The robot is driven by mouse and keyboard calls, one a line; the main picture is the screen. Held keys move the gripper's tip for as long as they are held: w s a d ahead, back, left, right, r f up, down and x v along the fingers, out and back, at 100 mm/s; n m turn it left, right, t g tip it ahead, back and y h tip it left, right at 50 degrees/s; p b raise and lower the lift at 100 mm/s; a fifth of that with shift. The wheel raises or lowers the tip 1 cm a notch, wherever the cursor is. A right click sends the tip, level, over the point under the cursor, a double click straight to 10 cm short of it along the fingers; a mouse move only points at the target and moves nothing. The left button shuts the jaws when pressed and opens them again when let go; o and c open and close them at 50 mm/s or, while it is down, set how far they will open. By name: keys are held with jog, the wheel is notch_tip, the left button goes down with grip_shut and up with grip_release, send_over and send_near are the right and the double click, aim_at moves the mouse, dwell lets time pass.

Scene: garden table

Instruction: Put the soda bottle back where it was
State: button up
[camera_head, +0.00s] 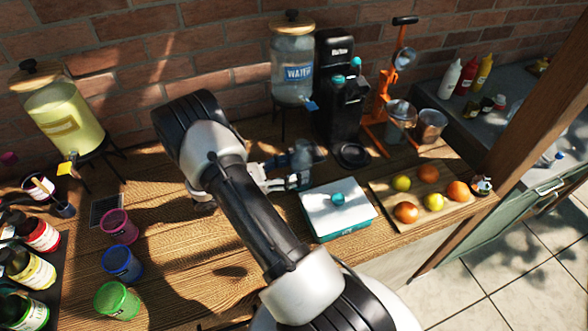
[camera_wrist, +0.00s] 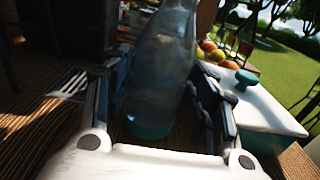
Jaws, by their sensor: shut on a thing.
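My gripper (camera_head: 283,176) is shut on the soda bottle (camera_head: 306,156), a clear, bluish bottle, just left of the white box. In the wrist view the bottle (camera_wrist: 160,75) stands between the two dark fingers, about upright, with a teal base low between them. Whether its base touches the wooden table is not clear. The black soda machine (camera_head: 335,100) with teal parts stands behind the bottle, to its right, with a round black base plate (camera_head: 351,156). A white box with teal sides (camera_head: 345,220) carries a small teal cap (camera_head: 338,198).
A water dispenser (camera_head: 292,55) stands on a dark stand behind the gripper. An orange juicer (camera_head: 382,105) and a board (camera_head: 390,192) with several fruits lie to the right. Pink (camera_head: 119,226), blue (camera_head: 122,263) and green (camera_head: 117,300) cups stand at left. My arm hides the middle table.

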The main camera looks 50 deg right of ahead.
jog(key=shift+f, duration=0.15)
jog(key=o, duration=1.6)
